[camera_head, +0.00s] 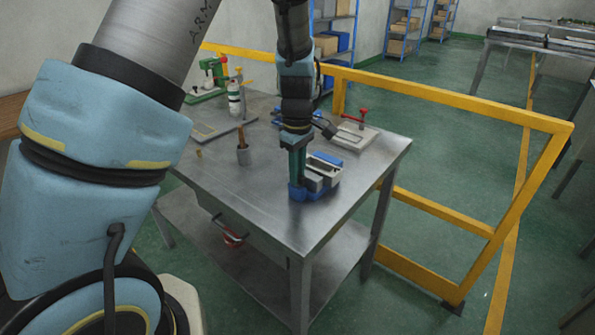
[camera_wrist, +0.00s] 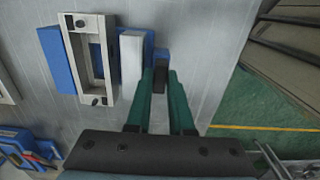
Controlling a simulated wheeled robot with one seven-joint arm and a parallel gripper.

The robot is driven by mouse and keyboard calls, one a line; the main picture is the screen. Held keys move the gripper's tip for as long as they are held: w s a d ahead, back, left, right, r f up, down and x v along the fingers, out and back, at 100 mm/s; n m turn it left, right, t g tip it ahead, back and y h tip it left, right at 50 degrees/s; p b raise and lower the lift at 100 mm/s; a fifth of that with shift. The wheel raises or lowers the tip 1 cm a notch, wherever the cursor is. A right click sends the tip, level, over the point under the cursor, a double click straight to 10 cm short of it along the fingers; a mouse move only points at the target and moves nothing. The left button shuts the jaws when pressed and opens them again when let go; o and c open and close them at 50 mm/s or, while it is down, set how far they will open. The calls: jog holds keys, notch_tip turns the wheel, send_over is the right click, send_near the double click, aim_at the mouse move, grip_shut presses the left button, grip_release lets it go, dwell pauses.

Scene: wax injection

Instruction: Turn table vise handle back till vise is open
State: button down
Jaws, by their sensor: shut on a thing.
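The table vise (camera_head: 318,180) sits near the front right edge of the metal table, with a blue body and grey jaws. In the wrist view the vise (camera_wrist: 131,58) shows a pale grey jaw and blue parts beside a cream rectangular frame (camera_wrist: 82,62). My gripper (camera_head: 297,150) points down at the near left end of the vise. In the wrist view its green fingers (camera_wrist: 161,82) are close together around a small dark part at the vise's end, apparently the handle. The handle is mostly hidden by the fingers, so its angle cannot be told.
The table (camera_head: 265,205) also holds a plate with a red-handled clamp (camera_head: 352,137), a cup with a brush (camera_head: 243,156), a white bottle (camera_head: 234,97) and a green device (camera_head: 210,80). A yellow rail (camera_head: 450,105) runs behind and right. The table's front is clear.

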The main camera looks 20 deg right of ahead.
jog(key=c, duration=1.1)
grip_release()
